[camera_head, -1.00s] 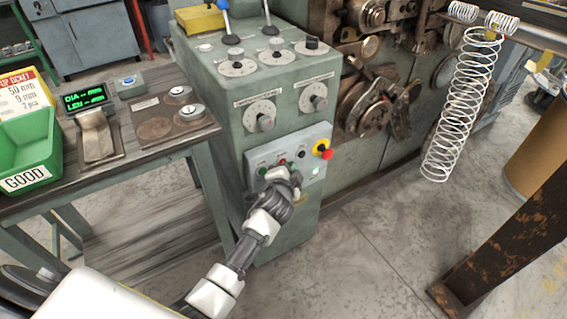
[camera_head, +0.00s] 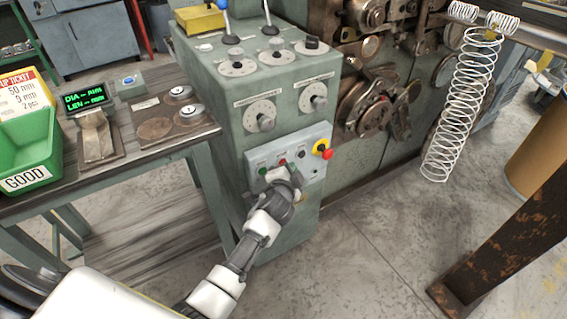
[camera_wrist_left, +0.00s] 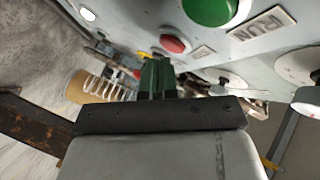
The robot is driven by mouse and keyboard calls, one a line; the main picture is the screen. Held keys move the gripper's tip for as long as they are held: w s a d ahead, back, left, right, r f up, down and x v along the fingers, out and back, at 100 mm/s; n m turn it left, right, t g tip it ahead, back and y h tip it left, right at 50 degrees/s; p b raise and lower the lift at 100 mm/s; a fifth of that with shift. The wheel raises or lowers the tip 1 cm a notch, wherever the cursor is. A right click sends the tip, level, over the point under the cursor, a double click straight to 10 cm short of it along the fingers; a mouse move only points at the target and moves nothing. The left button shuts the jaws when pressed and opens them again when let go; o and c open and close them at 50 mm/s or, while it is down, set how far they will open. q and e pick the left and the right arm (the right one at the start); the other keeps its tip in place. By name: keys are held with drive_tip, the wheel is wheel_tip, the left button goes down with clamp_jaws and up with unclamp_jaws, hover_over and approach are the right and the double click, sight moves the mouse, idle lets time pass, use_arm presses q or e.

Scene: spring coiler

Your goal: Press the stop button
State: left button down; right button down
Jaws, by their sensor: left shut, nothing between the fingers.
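The red stop button (camera_head: 283,162) sits on the pale control panel of the green machine, between the green run button (camera_head: 262,171) and a black knob. In the left wrist view the red button (camera_wrist_left: 174,42) is close beyond my fingertips, with a STOP label beside it, and the green button (camera_wrist_left: 208,8) is nearer the top. My left gripper (camera_head: 284,174) is shut and empty, just below the red button. In the left wrist view its dark fingertips (camera_wrist_left: 157,66) point at the panel near that button. I cannot tell whether they touch it. My right gripper is not in view.
A red emergency knob on a yellow base (camera_head: 322,150) is at the panel's upper right. Dials (camera_head: 260,115) are above the panel. A bench with a green GOOD bin (camera_head: 28,150) stands left. A coiled spring (camera_head: 462,105) hangs right. Open floor lies below.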

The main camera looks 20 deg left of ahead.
use_arm(q)
drive_tip(key=shift+s+d, duration=0.25)
drive_tip(key=shift+d, duration=0.05)
drive_tip(key=s+d, duration=0.1)
drive_tip(key=d, duration=0.1)
drive_tip(key=s+d, duration=0.2)
idle(0.6)
idle(0.5)
drive_tip(key=s+f+n+g+h+p, duration=0.1)
drive_tip(key=s+f+g+p, duration=0.15)
drive_tip(key=s+f, duration=0.75)
drive_tip(key=s+f+n+g+h+p, duration=0.1)
drive_tip(key=s+f+g, duration=0.4)
drive_tip(key=f, duration=0.8)
drive_tip(key=s+a+f+n+g+p, duration=0.1)
drive_tip(key=s+f, duration=0.3)
drive_tip(key=s, duration=0.7)
drive_tip(key=s+a+f+n+g+p, duration=0.1)
drive_tip(key=s+a+f+n+g, duration=0.1)
drive_tip(key=s, duration=1)
drive_tip(key=s+a+f+n+g+p, duration=0.1)
drive_tip(key=s+a+f, duration=0.4)
drive_tip(key=s, duration=0.7)
drive_tip(key=f+n+g, duration=0.1)
drive_tip(key=g, duration=0.1)
drive_tip(key=shift+f+n+g+p, duration=0.2)
drive_tip(key=shift+n+g+p, duration=0.1)
drive_tip(key=shift+g+p, duration=0.1)
